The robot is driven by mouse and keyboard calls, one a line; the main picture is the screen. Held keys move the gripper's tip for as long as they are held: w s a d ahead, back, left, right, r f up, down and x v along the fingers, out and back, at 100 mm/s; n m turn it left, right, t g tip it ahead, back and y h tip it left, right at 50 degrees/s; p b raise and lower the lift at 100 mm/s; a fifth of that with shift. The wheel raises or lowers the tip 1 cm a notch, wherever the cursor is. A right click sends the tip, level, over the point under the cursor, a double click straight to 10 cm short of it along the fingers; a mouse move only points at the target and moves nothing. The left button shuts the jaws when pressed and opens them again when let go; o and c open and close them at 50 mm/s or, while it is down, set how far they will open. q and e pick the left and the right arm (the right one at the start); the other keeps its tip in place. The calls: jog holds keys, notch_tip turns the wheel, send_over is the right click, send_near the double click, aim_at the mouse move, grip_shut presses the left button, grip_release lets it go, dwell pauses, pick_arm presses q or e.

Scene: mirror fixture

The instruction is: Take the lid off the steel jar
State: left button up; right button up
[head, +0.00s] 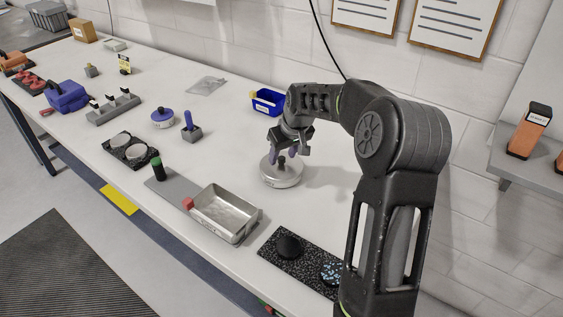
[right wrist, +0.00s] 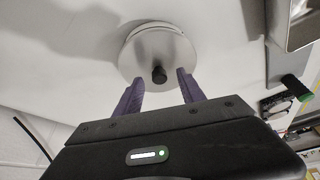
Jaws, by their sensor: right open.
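The steel jar (head: 281,180) is a low, round, silvery vessel standing on the white bench in the head view. Its lid (head: 270,168) is on top, with a dark knob (head: 282,161) in the middle. In the right wrist view the round lid (right wrist: 158,48) and its black knob (right wrist: 159,75) show up close. My right gripper (head: 281,154) is open above the lid, its purple fingers pointing down. In the right wrist view the fingertips of the gripper (right wrist: 159,80) lie either side of the knob with gaps. I cannot tell how far down they reach. My left gripper is not in view.
A metal tray (head: 225,212) and a black speckled mat (head: 265,252) with round pieces lie in front of the jar. A blue bin (head: 267,102) stands behind it near the wall. A purple-lidded pot (head: 163,117) and several fixtures are further left. Bench space around the jar is clear.

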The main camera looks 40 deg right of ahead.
jog(key=shift+w+f, duration=0.25)
jog(key=shift+f, duration=0.4)
jog(key=shift+c, duration=0.2)
grip_shut()
dwell(0.3)
